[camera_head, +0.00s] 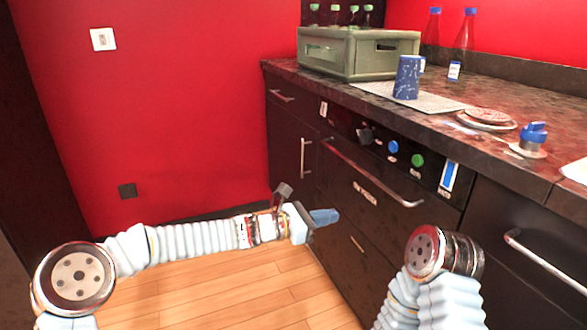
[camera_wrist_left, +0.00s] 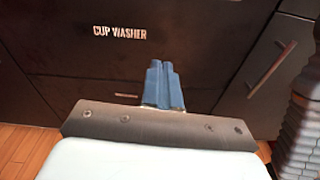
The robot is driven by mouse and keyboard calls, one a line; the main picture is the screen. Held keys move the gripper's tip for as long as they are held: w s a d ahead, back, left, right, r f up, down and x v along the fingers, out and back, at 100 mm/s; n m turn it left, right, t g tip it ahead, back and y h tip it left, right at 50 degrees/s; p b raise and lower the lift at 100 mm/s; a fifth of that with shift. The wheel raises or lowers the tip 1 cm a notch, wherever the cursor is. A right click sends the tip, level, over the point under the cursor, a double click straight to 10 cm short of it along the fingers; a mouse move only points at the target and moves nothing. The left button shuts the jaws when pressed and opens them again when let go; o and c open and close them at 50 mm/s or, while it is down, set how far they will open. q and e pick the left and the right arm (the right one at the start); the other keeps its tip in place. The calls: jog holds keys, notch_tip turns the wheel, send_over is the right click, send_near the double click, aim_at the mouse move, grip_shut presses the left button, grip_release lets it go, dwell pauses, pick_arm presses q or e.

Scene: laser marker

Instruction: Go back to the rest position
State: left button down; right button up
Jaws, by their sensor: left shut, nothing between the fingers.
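My left gripper (camera_head: 325,216) reaches in from the left in the head view, in front of the dark cabinet drawers and below the counter. Its blue fingers are together with nothing between them. The left wrist view shows the same shut fingers (camera_wrist_left: 164,84) pointing at the dark front marked "CUP WASHER" (camera_wrist_left: 119,32). My right arm shows at the bottom right of the head view, but its gripper is out of sight.
The counter (camera_head: 480,98) holds a green crate (camera_head: 345,62) with bottles, a blue speckled cup (camera_head: 407,77) on a mat (camera_head: 440,104), stacked round discs (camera_head: 487,116) and a blue-topped item (camera_head: 533,136). Drawer handles (camera_head: 375,180) stick out near my left gripper. Open wooden floor (camera_head: 230,295) lies below.

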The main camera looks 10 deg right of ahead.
pick_arm(q)
jog(key=s+a+f+m+g+y, duration=0.1)
jog(key=s+a+f+m+y, duration=0.3)
jog(key=f, duration=0.6)
jog(key=s+a+f+m+g+y+p, duration=0.15)
jog(key=s+a+f, duration=0.35)
jog(key=f, duration=0.5)
jog(key=s+a+f+m+y+b, duration=0.1)
jog(key=s+a+f+m+y, duration=0.2)
jog(key=a+f, duration=0.5)
jog(key=s+a+f+m+y, duration=0.1)
jog(key=s+a+f+m, duration=0.4)
jog(key=s, duration=0.3)
jog(key=s+a+f+m+g+y+p, duration=0.1)
jog(key=s+a+f+m+y, duration=0.1)
jog(key=s+a+f+m, duration=0.3)
jog(key=s+a, duration=0.2)
jog(key=s, duration=0.2)
jog(key=shift+a, duration=0.25)
